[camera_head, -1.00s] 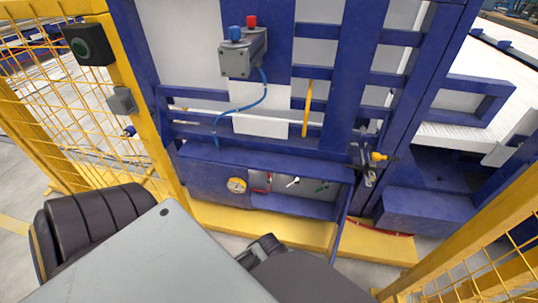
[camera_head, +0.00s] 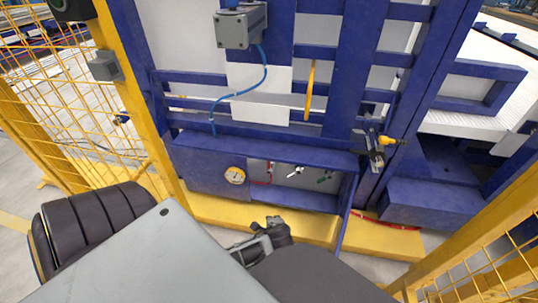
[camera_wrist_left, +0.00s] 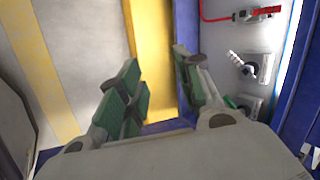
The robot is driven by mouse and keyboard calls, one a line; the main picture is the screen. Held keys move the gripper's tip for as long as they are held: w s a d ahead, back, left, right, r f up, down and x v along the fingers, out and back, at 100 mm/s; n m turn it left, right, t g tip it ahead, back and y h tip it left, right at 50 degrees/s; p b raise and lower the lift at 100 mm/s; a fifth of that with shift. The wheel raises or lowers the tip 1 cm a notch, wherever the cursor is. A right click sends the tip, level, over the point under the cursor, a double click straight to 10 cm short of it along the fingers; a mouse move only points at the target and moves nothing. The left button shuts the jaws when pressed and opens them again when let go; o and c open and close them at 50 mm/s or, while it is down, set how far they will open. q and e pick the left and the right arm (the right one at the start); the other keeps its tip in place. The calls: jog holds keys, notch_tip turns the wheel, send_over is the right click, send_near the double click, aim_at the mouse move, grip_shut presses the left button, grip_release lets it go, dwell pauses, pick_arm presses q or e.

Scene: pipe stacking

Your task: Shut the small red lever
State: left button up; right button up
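The small red lever (camera_head: 269,167) is inside the blue recessed box low on the machine, at the end of a thin red pipe (camera_head: 262,182). In the left wrist view the lever (camera_wrist_left: 265,11) is at the top right, on a grey valve plate. My left gripper (camera_head: 281,228) is in front of the box and below the lever, partly hidden by my own arm. In the wrist view its green-padded fingers (camera_wrist_left: 160,85) are apart with nothing between them, left of and clear of the lever. My right gripper is not in view.
A white lever (camera_head: 296,172) and a green lever (camera_head: 324,177) sit right of the red one. A round gauge (camera_head: 235,175) is on the left. The box's blue side wall and yellow base beam (camera_head: 207,208) are close. Yellow mesh fences (camera_head: 75,120) flank the area.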

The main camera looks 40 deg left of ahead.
pick_arm(q)
jog(key=w+a+m+t+y, duration=0.4)
jog(key=w+a+m, duration=0.2)
jog(key=a+m, duration=0.2)
jog(key=m+t, duration=0.6)
jog(key=m, duration=0.7)
send_near(269, 163)
jog(key=shift+s+d+h+b, duration=0.2)
jog(key=shift+s+d+b, duration=0.05)
jog(key=shift+s, duration=0.5)
jog(key=shift+s+d+h+b, duration=0.2)
jog(key=shift+s, duration=0.55)
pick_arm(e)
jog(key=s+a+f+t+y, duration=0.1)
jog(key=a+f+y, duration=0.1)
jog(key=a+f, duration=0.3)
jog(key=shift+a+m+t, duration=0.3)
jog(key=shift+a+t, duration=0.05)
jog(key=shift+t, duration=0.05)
